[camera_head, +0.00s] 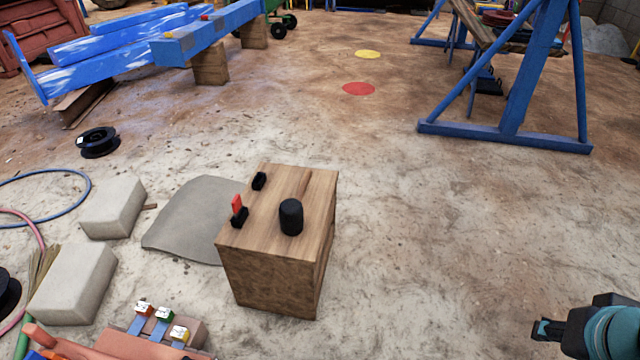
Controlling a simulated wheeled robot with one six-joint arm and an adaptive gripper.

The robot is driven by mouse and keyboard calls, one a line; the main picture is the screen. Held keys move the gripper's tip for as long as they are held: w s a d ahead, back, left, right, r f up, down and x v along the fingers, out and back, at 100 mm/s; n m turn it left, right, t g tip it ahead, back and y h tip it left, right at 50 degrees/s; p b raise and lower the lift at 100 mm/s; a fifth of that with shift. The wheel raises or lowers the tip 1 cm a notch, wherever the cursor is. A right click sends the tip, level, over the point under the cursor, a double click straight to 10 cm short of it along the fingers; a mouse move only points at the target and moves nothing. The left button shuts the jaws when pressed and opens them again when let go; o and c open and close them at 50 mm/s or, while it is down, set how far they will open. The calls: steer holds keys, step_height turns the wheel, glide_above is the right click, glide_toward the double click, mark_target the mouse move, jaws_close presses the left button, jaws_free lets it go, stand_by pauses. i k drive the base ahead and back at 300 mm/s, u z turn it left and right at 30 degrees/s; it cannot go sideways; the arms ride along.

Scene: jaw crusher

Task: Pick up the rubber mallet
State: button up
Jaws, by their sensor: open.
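The rubber mallet (291,218) has a black cylindrical head near the front right of the top of a wooden block (270,278). A narrow brown strip behind the head looks like its wooden handle, hard to tell from the block's wood. My gripper (543,330) is at the bottom right corner, open and empty, well to the right of the block and apart from the mallet. Part of my gripper is cut off by the picture edge.
A red-and-black item (238,211) and a small black piece (259,181) are also on the block. Pale stone blocks (112,208), a grey mat (185,222) and hoses lie left. A blue steel frame (505,138) stands back right. Ground between block and gripper is clear.

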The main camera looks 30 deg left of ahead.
mark_target(291, 209)
steer(key=i, duration=1.95)
steer(key=u, duration=3)
